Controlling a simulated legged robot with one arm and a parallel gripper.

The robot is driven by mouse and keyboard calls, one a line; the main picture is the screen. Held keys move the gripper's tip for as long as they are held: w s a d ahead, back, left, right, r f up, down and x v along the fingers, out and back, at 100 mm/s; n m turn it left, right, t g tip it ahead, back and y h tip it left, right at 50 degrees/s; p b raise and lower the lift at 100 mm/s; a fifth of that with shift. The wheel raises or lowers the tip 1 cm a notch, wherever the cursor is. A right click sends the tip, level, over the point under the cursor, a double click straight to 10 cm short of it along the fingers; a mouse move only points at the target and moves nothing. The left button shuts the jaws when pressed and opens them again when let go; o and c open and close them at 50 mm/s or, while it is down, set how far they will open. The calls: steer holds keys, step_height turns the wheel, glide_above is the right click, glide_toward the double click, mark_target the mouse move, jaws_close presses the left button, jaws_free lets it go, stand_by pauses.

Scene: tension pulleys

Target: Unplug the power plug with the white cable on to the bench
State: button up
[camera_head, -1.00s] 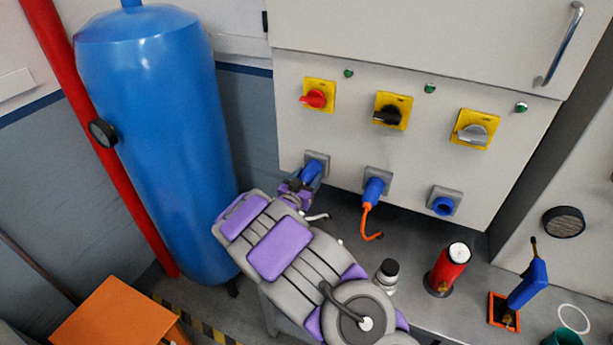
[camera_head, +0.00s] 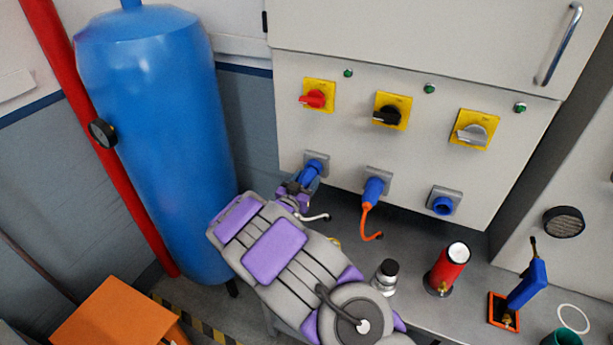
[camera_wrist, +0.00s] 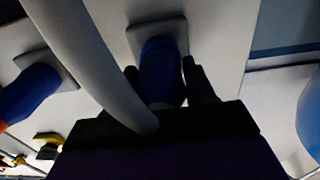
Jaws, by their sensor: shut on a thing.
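The blue power plug (camera_head: 306,180) with the white cable is at the leftmost grey socket (camera_head: 317,158) on the cabinet front. Its white cable (camera_head: 316,217) hangs just below my gripper. My gripper (camera_head: 297,190) is shut on this plug from below. In the wrist view the blue plug (camera_wrist: 160,72) sits between my two dark fingers, in front of the socket plate (camera_wrist: 157,35). The white cable (camera_wrist: 95,65) curves across close to the camera. I cannot tell how deep the plug sits in the socket. The bench (camera_head: 425,298) is below the cabinet.
A dark-capped metal object (camera_head: 386,277), a red cylinder (camera_head: 448,269) and a blue torch (camera_head: 526,286) stand on the bench. A blue tank (camera_head: 165,140) is at left.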

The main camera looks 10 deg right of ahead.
steer(key=shift+v, duration=2.35)
